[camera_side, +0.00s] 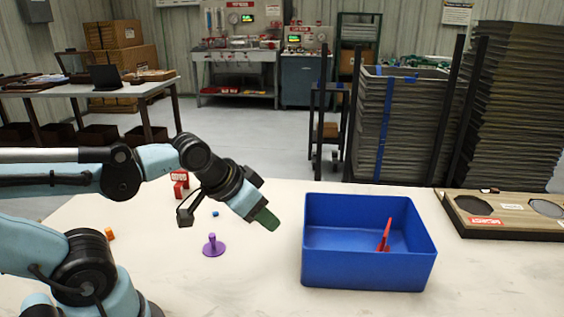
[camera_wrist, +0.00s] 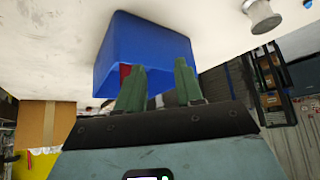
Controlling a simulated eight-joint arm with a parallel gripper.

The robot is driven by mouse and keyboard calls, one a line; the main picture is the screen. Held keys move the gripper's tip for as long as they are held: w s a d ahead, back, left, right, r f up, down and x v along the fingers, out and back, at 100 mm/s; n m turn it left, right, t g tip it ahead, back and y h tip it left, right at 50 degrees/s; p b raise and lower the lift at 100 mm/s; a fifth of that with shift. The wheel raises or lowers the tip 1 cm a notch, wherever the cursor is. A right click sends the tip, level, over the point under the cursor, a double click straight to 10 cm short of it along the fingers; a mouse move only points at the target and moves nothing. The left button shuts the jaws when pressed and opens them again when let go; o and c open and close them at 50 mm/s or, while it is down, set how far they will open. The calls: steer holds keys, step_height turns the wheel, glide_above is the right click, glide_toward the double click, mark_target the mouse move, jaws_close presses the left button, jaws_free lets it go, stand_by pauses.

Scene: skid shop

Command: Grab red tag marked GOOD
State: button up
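My gripper (camera_side: 265,218) hangs in the air left of the blue bin (camera_side: 333,272), its green fingers angled down to the right. In the wrist view its two fingers (camera_wrist: 160,66) stand apart with nothing between them, and the blue bin (camera_wrist: 150,38) lies beyond. A thin red piece (camera_side: 385,236) stands tilted inside the bin. Part of something red (camera_wrist: 125,71) shows beside a finger in the wrist view. Small red pieces (camera_side: 180,177) with pale markings stand on the table behind my arm. I cannot read GOOD on any red piece.
A purple disc with a peg (camera_side: 213,247), an orange block (camera_side: 109,234) and a small blue piece (camera_side: 215,214) are on the table. A wooden board (camera_side: 515,211) with round recesses and a red label (camera_side: 485,221) lies right. The front table is clear.

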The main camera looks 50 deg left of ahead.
steer(key=shift+o, duration=0.6)
